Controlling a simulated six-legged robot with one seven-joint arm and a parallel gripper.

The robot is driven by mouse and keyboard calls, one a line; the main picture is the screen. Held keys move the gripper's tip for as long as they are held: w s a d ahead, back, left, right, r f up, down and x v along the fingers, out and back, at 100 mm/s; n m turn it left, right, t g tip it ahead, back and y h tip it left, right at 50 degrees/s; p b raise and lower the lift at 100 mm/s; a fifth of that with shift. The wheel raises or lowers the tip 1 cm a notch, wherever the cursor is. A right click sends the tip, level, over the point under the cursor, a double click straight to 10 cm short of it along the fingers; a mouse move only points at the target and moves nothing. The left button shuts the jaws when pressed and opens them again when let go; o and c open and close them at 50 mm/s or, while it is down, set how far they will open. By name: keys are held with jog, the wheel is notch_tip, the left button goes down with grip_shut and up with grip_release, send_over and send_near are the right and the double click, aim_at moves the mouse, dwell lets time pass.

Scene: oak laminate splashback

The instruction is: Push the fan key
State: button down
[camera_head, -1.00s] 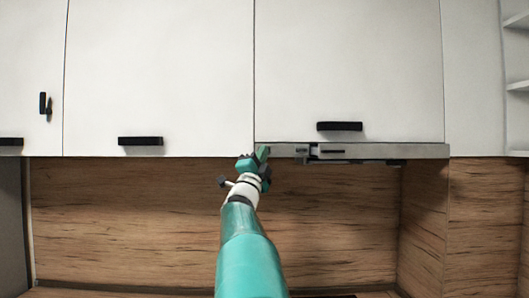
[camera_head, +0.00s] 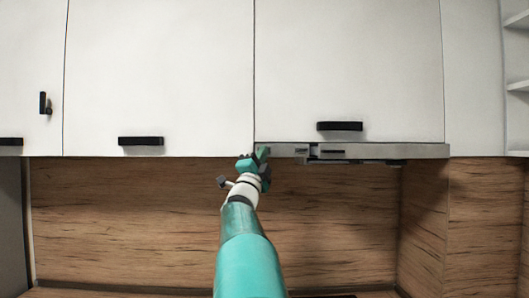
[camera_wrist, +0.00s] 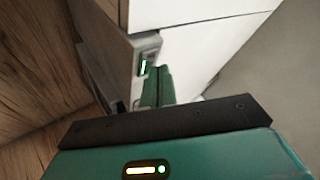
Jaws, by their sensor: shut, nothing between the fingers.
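The range hood (camera_head: 390,151) is a slim grey strip under the right-hand white cabinet, with small dark controls (camera_head: 301,151) on its front. The fan key cannot be told apart from the other controls in the head view. My gripper (camera_head: 262,155) is at the left end of the hood front, left of those controls. In the wrist view my shut, empty fingers (camera_wrist: 157,88) point at the hood front (camera_wrist: 146,50). A dark panel with a green-lit mark (camera_wrist: 143,66) shows just left of the fingertips. I cannot tell whether they touch it.
White cabinet doors with black handles (camera_head: 339,126) (camera_head: 140,141) stand above the hood line. A wood splashback (camera_head: 150,220) lies below and behind my arm. A wood side wall (camera_head: 424,215) stands at the right. The space under the cabinets is free.

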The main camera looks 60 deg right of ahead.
jog(key=shift+s+a, duration=0.15)
jog(key=shift+a, duration=0.15)
jog(key=s+a, duration=0.2)
jog(key=a, duration=0.3)
jog(key=shift+s+a, duration=0.2)
jog(key=shift+s, duration=0.2)
